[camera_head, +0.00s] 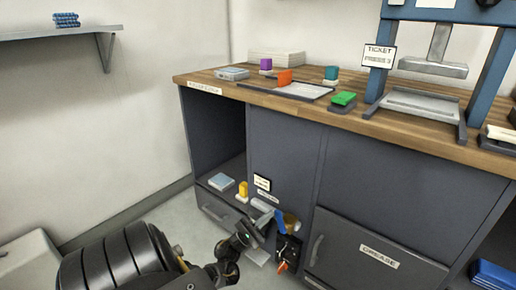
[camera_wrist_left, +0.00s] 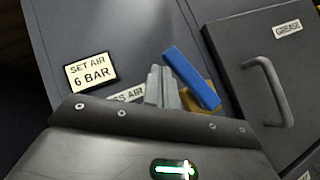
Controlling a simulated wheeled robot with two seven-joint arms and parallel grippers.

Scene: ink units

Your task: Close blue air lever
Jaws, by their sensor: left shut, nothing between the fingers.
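The blue air lever (camera_head: 280,222) is on the front of the dark cabinet, low down, beside a brass-coloured part (camera_head: 292,221). In the left wrist view the lever (camera_wrist_left: 192,77) is a flat blue bar slanting down to the right, with the brass-coloured part (camera_wrist_left: 196,101) partly hidden behind it. My left gripper (camera_head: 265,216) is shut and empty, just left of the lever. Its grey fingertips (camera_wrist_left: 161,83) are close to the bar in the wrist view; I cannot tell whether they touch it. My right gripper is not in view.
A "SET AIR 6 BAR" sign (camera_wrist_left: 91,71) is left of the lever, and a "GREASE" door with a handle (camera_wrist_left: 267,90) is right. A black unit with an orange part (camera_head: 282,267) is below. An open compartment holds a yellow item (camera_head: 243,190). The wooden worktop (camera_head: 222,87) is above.

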